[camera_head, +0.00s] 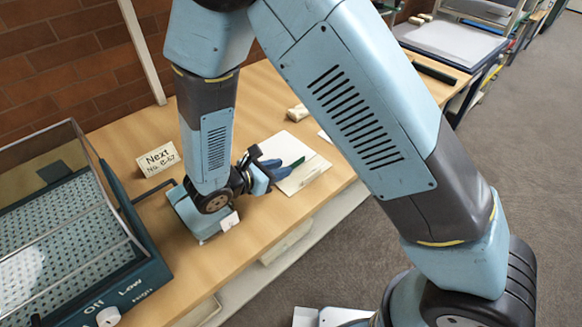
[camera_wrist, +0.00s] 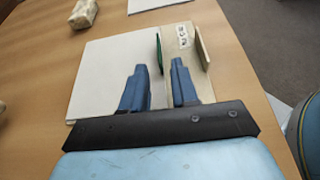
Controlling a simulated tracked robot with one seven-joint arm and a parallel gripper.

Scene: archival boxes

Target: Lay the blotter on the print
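A flat white sheet (camera_wrist: 105,70) lies on the wooden table; it also shows in the head view (camera_head: 283,146). I cannot tell whether it is the blotter or the print. A second pale sheet (camera_wrist: 153,4) lies beyond it in the wrist view. My gripper (camera_wrist: 159,66) has its two blue fingers apart, over the sheet's right part. Between and beyond them is a narrow beige piece with a label (camera_wrist: 182,37), a thin green edge (camera_wrist: 159,52) on its left and an upright beige edge (camera_wrist: 202,48) on its right. I see nothing clearly gripped.
In the head view, a lidded box with dials (camera_head: 75,240) stands at left, near a sign (camera_head: 158,159). The table's right edge is close to the sheet.

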